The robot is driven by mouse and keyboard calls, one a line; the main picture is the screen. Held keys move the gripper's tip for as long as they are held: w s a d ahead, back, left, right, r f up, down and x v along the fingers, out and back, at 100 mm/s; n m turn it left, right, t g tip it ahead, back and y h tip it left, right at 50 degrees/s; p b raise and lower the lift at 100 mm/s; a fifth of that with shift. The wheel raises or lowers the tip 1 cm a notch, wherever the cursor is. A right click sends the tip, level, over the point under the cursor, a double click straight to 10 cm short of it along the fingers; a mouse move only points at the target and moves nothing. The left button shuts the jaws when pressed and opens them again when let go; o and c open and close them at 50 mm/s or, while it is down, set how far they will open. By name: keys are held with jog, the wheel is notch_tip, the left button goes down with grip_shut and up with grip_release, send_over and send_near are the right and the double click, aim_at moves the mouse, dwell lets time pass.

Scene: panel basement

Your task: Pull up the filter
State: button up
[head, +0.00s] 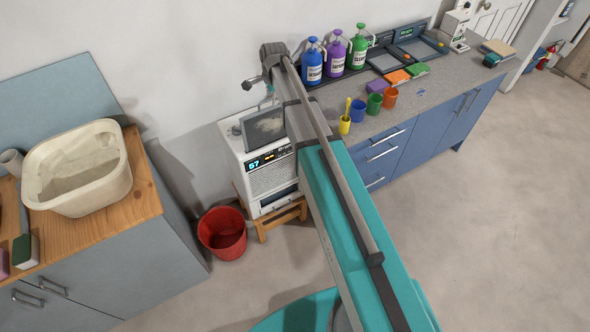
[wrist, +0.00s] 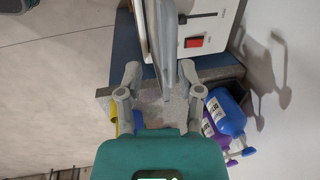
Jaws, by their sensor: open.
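The filter (head: 263,129) is a thin grey-framed panel with a pale mesh. It stands upright at the top of the white dehumidifier (head: 270,172), its lower edge against the unit. My gripper (head: 268,90) is open just above the filter's top edge in the head view. In the wrist view my gripper (wrist: 160,78) has its two fingers apart, with the thin grey filter edge (wrist: 163,40) running up between them. I cannot tell whether either finger touches it. The dehumidifier's red switch (wrist: 194,43) shows beyond.
The dehumidifier stands on a wooden stool (head: 280,219). A red bucket (head: 222,233) is on the floor to its left. A cream tub (head: 77,168) sits on the left counter. Bottles (head: 312,66) and cups (head: 375,104) stand on the right counter. The right floor is clear.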

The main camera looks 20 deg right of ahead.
jog(key=shift+s+r+p, duration=0.65)
jog(key=shift+r+p, duration=2.35)
jog(key=shift+r, duration=0.35)
jog(key=s+f+n+g+b, duration=0.1)
jog(key=s+f+n+b, duration=0.6)
jog(key=s, duration=0.5)
jog(key=s+d+f+n+g+b, duration=0.1)
jog(key=s+f+n+b, duration=0.6)
jog(key=s+f+b, duration=0.4)
jog(key=shift+s+f+h+b, duration=0.35)
jog(key=shift+s+f, duration=0.15)
jog(key=shift+s, duration=0.15)
jog(key=shift+d, duration=0.1)
jog(key=shift+s+n, duration=0.6)
jog(key=shift+s, duration=0.45)
